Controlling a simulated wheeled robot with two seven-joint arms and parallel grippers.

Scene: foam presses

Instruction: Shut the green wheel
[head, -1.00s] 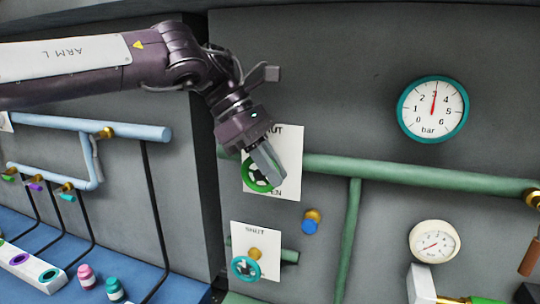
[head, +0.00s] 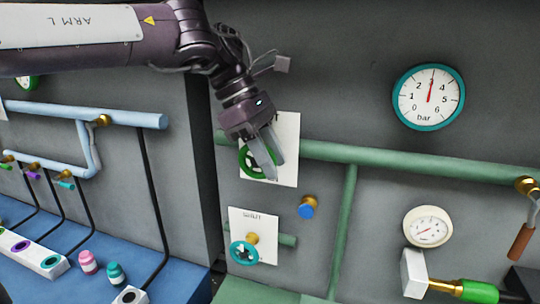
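The green wheel (head: 243,159) is on the green pipe in front of a white card (head: 288,174) on the grey wall. My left gripper (head: 274,168) is in front of the wheel and hides its right part. Its two grey fingers are spread with a gap between them. They overlap the wheel in the picture, but I cannot tell whether they touch it. The card's lettering is mostly hidden now. My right gripper is not in view.
A teal wheel (head: 232,253) with a "SHUT" card is below. A blue-capped brass fitting (head: 307,208) is to the right. A bar gauge (head: 410,101) reads about 3. A green pipe (head: 400,162) runs across the wall. Pink (head: 88,263) and teal bottles (head: 115,273) stand lower left.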

